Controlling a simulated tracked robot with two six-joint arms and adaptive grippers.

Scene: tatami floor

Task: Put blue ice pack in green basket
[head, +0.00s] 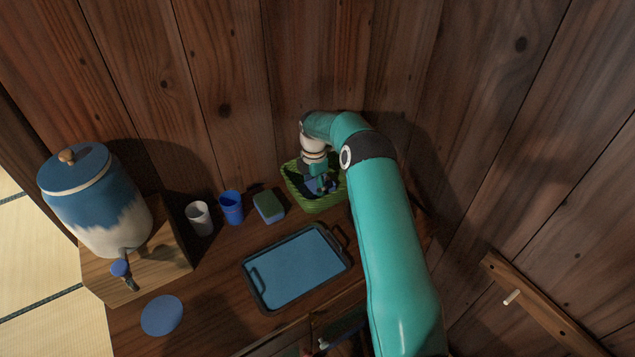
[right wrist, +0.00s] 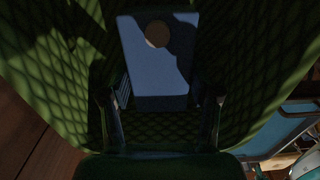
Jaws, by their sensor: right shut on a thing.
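The green basket (head: 318,205) stands at the back of the wooden counter, against the plank wall. My right gripper (head: 322,185) reaches down into it from above. The basket's woven walls (right wrist: 60,50) surround the pack on both sides. I cannot tell whether the pack touches the basket floor. My left gripper is not in view.
A blue tray (head: 296,268) with dark handles lies in front of the basket. A drink dispenser (head: 95,200) and a blue disc (head: 162,315) are further left.

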